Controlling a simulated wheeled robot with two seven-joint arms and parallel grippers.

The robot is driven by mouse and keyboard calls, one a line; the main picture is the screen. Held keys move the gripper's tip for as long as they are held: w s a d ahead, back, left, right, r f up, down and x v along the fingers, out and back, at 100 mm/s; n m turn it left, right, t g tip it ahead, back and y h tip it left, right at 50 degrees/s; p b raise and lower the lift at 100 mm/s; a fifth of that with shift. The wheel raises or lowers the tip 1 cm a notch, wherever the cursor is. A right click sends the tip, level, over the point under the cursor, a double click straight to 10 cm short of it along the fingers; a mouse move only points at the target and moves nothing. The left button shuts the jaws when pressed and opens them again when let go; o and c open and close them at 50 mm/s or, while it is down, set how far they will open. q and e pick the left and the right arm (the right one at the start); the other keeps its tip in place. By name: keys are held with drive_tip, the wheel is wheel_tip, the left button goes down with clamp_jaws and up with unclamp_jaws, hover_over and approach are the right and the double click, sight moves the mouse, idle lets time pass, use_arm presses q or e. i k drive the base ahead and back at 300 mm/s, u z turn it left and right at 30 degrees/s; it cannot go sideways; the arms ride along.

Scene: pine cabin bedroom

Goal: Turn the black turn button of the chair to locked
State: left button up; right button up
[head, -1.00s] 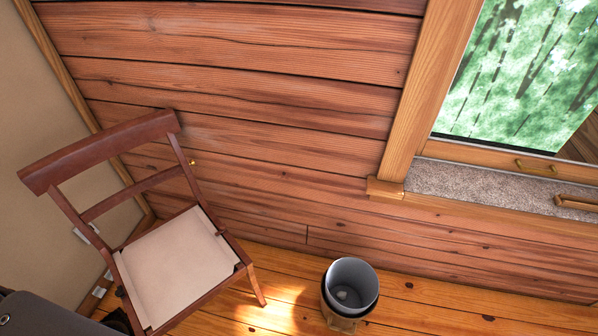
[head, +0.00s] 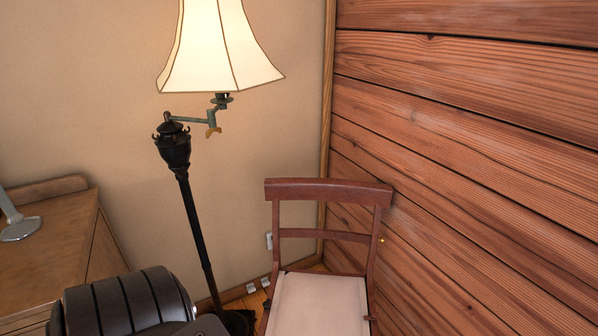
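The chair (head: 329,191) stands in the corner by the plank wall, with a reddish-brown wooden frame and a pale seat (head: 318,304). Its front part is cut off by the bottom of the head view. A small dark piece (head: 371,318) shows at the right edge of the seat; I cannot tell whether it is the turn button or how it is set. A small yellow spot (head: 381,240) shows beside the right back post. Neither of my grippers is in view.
A lit floor lamp (head: 196,225) with a black pole and cream shade stands left of the chair. A wooden cabinet (head: 60,235) is at the far left. The plank wall (head: 480,150) runs close along the chair's right side.

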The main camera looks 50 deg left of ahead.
sight(267, 305)
drive_tip(key=u, duration=1.6)
drive_tip(key=i, duration=0.8)
drive_tip(key=z, duration=0.1)
